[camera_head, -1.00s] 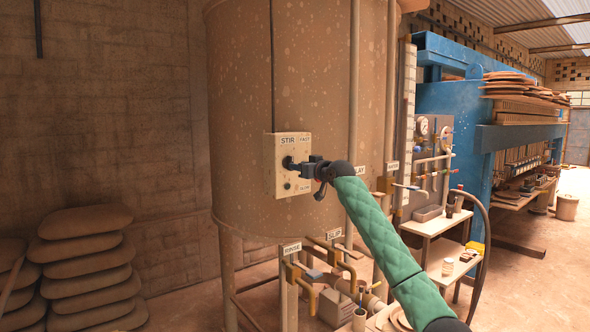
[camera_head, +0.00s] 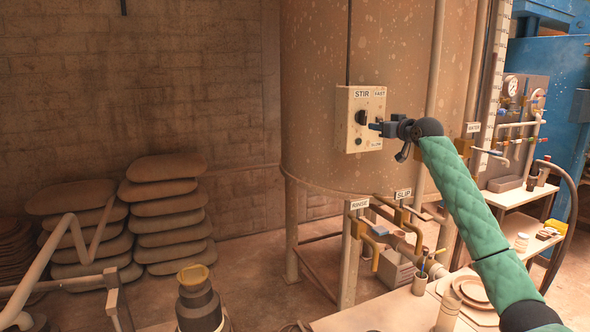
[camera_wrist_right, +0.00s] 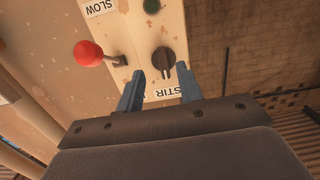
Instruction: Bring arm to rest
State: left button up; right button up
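My right gripper (camera_head: 376,127) is at the pale STIR panel (camera_head: 361,96) on the big tank, at the end of my green-sleeved arm. Its fingers are just short of the dark rotary knob (camera_head: 361,117). In the right wrist view the gripper (camera_wrist_right: 158,84) is open, its two fingers apart with nothing held. There the knob (camera_wrist_right: 164,60) lies just beyond and between the fingertips. A red-balled lever (camera_wrist_right: 89,53) and a green button (camera_wrist_right: 152,6) also show in the wrist view. My left gripper is in neither view.
The speckled tank (camera_head: 315,120) stands behind the panel. Valves under the RINSE (camera_head: 346,205) and SLIP signs are below it. A table (camera_head: 380,314) with plates and cups is at the lower right. Stacked sacks (camera_head: 165,213) lie by the left wall, with a pipe rail (camera_head: 72,228) in front.

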jog(key=s+a+n+g+h, duration=0.1)
jog(key=s+a+h, duration=0.45)
jog(key=s, duration=0.75)
jog(key=s+a+f+g, duration=0.2)
jog(key=s+a+f, duration=0.2)
jog(key=s+f, duration=0.65)
jog(key=s+a+f+m+g, duration=0.1)
jog(key=s+a+f, duration=0.45)
jog(key=f, duration=0.85)
jog(key=s+a+f+g, duration=0.2)
jog(key=s+f, duration=0.8)
jog(key=f, duration=0.2)
jog(key=s+a+f+g, duration=0.2)
jog(key=s+f+g, duration=0.2)
jog(key=s+f, duration=1)
jog(key=s+a+f+m+g+y, duration=0.1)
jog(key=s+f+g, duration=0.3)
jog(key=s+f, duration=1)
jog(key=s+a, duration=0.1)
jog(key=s, duration=0.6)
jog(key=shift+a+m, duration=0.2)
jog(key=shift+m, duration=0.1)
